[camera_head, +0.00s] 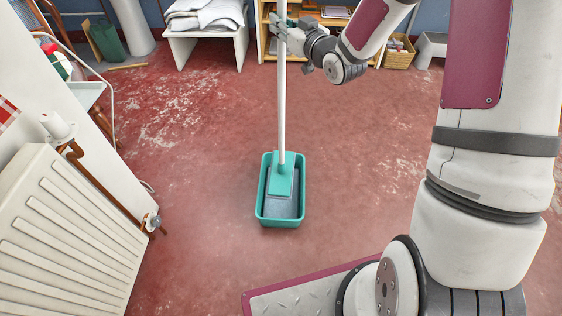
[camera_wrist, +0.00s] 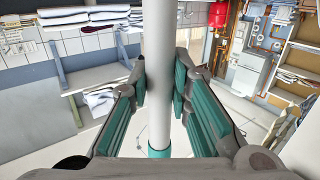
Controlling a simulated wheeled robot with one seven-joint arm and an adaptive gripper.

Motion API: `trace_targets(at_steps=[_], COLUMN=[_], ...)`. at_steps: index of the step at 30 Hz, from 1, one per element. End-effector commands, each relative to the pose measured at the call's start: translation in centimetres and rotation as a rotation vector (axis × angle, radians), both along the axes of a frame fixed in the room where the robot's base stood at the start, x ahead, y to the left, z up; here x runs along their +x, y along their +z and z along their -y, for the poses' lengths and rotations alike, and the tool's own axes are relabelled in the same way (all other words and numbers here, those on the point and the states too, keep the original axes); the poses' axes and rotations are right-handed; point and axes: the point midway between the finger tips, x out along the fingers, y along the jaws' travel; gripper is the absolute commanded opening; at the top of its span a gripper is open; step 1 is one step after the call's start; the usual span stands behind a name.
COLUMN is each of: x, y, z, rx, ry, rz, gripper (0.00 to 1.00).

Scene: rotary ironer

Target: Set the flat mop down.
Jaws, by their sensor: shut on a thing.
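The flat mop (camera_head: 282,115) has a long white pole and a teal head with a grey pad. It stands nearly upright. Its head is inside the teal tub (camera_head: 299,215) on the red floor, within the tub's walls in the head view. I cannot tell whether the pad touches the tub's bottom. My gripper (camera_head: 284,32) is shut on the upper pole. In the wrist view the pole (camera_wrist: 158,60) runs between the two teal-padded fingers of my gripper (camera_wrist: 160,85), with a teal collar (camera_wrist: 158,150) on it.
A cream radiator (camera_head: 70,235) and brown pipes fill the left side. A white bench with folded linen (camera_head: 207,15), a wooden shelf (camera_head: 266,45) and a wicker basket (camera_head: 398,54) line the back. The worn red floor around the tub is open.

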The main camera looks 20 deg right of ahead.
Motion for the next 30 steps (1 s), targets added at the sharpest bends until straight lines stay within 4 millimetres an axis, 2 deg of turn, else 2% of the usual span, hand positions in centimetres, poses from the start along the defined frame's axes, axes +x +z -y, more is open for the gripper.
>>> trace_targets(at_steps=[1, 6, 12, 23, 30], x=[0.3, 0.4, 0.3, 0.2, 0.2], y=[-1.5, -4.0, -5.6, -6.7, -10.8], z=[0.1, 0.2, 0.3, 0.3, 0.3], rx=[-0.001, 0.000, 0.000, 0.002, 0.003], ry=[0.005, 0.024, 0.039, 0.045, 0.045], rz=[0.003, 0.003, 0.003, 0.000, -0.001], gripper=[0.00, 0.00, 0.00, 0.00, 0.00])
